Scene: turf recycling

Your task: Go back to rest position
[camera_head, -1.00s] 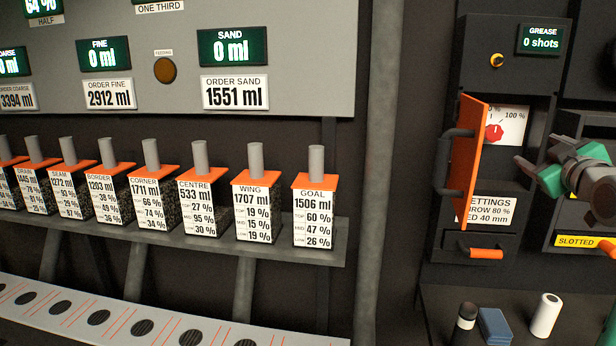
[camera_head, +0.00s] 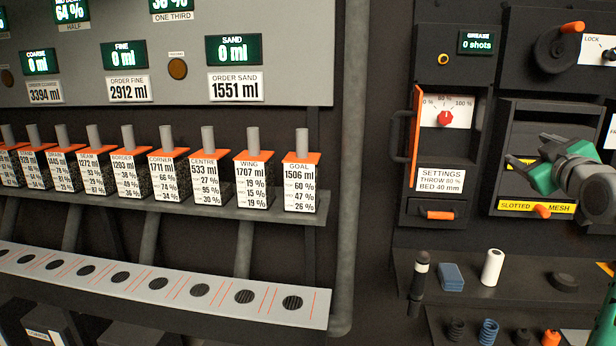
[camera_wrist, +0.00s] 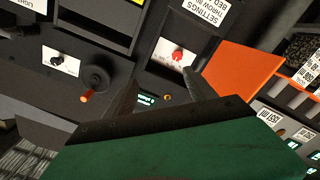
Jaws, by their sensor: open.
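My gripper (camera_head: 530,163) is at the right of the head view, in front of the panel with the slotted mesh label. Its green and grey fingers point left and stand apart, with nothing seen between them. In the wrist view my gripper (camera_wrist: 160,92) also shows its dark fingers apart. The orange door (camera_head: 415,136) of the settings cabinet stands open, seen nearly edge-on, to the left of my gripper. It shows as an orange slab in the wrist view (camera_wrist: 240,75). The red dial (camera_head: 445,118) inside the cabinet is uncovered and points near 80 %.
A shelf (camera_head: 480,300) below holds a dark cylinder (camera_head: 418,280), a blue block (camera_head: 451,277) and a white roll (camera_head: 492,267). A row of labelled bins (camera_head: 302,187) stands at the left. A hand wheel (camera_head: 557,50) sits above my gripper. A pipe (camera_head: 348,180) runs between the panels.

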